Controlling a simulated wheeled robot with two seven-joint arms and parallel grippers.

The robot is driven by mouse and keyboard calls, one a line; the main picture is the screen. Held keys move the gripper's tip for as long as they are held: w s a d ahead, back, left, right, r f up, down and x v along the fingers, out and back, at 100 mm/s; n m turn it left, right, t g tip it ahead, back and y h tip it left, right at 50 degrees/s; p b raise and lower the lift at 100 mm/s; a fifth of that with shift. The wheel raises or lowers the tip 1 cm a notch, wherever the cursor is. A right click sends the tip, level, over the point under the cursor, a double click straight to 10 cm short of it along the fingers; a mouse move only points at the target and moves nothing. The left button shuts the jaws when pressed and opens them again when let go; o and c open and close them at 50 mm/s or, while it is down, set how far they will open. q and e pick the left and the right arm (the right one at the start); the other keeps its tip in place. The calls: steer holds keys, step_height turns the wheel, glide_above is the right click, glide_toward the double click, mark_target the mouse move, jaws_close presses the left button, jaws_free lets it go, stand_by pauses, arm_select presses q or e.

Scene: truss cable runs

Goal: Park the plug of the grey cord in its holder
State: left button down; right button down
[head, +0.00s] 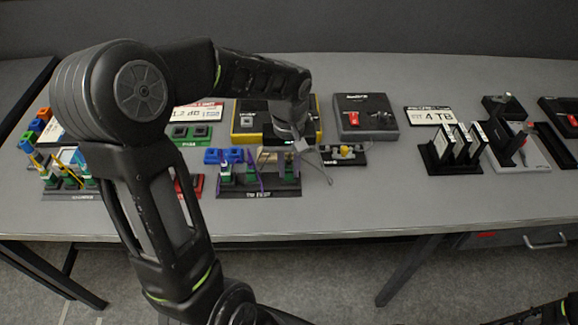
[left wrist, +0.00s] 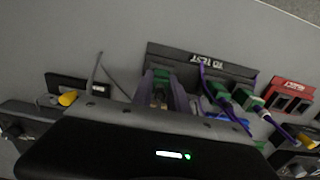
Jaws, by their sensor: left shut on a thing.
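The holder carries a yellow plug (head: 346,151). In the left wrist view the grey cord (left wrist: 93,77) rises beside the gripper housing, and the holder with the yellow plug (left wrist: 68,98) lies at left.
A black "TO TEST" rack (head: 258,192) with green and purple-corded plugs stands just left of the gripper. A yellow-edged box (head: 243,136) and a dark grey box (head: 365,120) stand behind. The table front near the holder (head: 370,200) is clear.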

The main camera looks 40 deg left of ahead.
arm_select(q)
steer(key=c, duration=1.2)
jaws_free()
steer(key=shift+r+p, duration=1.85)
steer(key=shift+r, duration=0.65)
step_height(320, 180, up, 4)
steer(key=p, duration=0.3)
